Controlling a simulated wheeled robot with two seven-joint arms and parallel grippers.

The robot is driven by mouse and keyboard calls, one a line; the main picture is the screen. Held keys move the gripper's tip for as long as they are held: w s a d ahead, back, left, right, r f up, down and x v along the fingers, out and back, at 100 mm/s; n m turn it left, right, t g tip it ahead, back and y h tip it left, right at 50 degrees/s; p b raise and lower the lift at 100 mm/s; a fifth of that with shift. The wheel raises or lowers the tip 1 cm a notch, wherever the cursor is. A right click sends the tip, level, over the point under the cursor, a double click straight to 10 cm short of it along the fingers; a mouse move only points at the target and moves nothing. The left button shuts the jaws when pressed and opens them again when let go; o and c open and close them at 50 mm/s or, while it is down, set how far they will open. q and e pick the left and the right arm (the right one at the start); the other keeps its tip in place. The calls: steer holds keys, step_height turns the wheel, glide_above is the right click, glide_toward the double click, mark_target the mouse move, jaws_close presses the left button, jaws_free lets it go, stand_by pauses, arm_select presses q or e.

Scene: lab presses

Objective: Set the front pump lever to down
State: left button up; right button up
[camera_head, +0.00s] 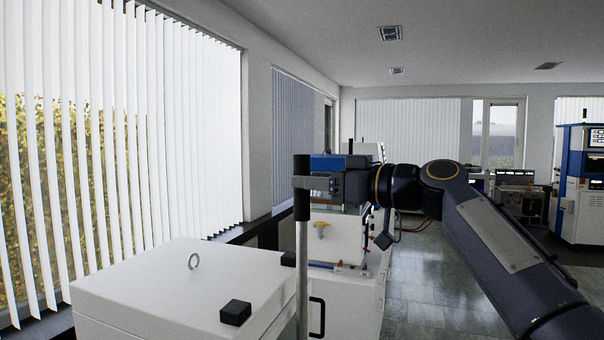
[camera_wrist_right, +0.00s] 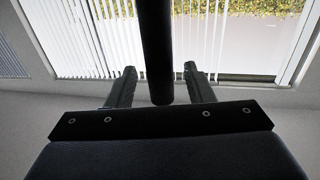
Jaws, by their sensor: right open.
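The front pump lever is a tall upright rod with a black grip (camera_head: 302,190) and a grey shaft (camera_head: 302,270), beside the white press cabinet in the head view. My right gripper (camera_head: 308,183) reaches in from the right at the height of the black grip. In the right wrist view the black grip (camera_wrist_right: 155,45) runs down between the two spread fingers of my right gripper (camera_wrist_right: 161,86), with gaps on both sides. The gripper is open, and contact with the grip does not show. The lever's lower end is out of frame. My left gripper is not in view.
Windows with blinds (camera_head: 120,150) line the left wall. Open floor (camera_head: 425,275) lies at right.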

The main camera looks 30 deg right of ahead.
steer(key=shift+p+x, duration=0.3)
steer(key=shift+x, duration=1.25)
jaws_close()
